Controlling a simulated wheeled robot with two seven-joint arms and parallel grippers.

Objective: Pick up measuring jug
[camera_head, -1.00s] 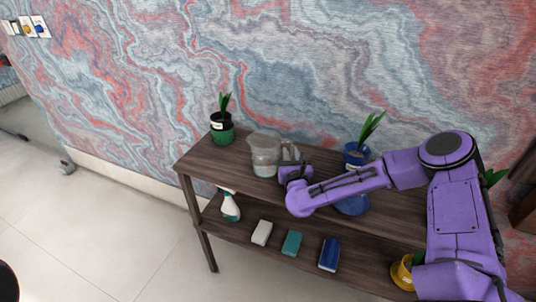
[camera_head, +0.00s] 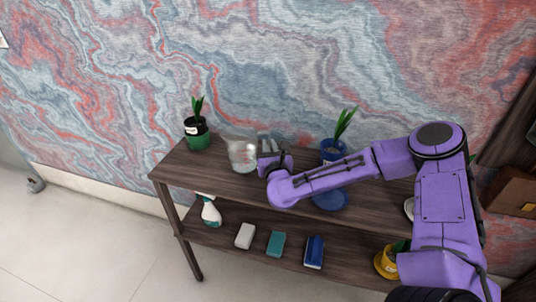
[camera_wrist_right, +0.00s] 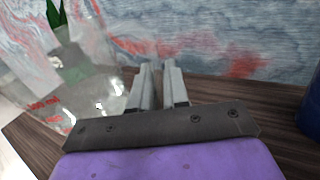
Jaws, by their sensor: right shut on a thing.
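The measuring jug (camera_head: 242,157) is clear, with red markings, and stands upright at the top board of the dark wooden shelf (camera_head: 215,182). I cannot tell whether its base touches the board. My right gripper (camera_head: 266,144) is at the jug's right side, shut on its handle. In the right wrist view the jug (camera_wrist_right: 85,92) fills the left side, and the gripper's two grey fingers (camera_wrist_right: 157,75) are close together beside it. The handle between the fingers is hard to make out. My left gripper is out of view.
A green potted plant (camera_head: 198,138) stands left of the jug, and a blue potted plant (camera_head: 332,150) right of it. The lower board holds a spray bottle (camera_head: 210,212), several small blocks and a yellow pot (camera_head: 386,263). The patterned wall is close behind.

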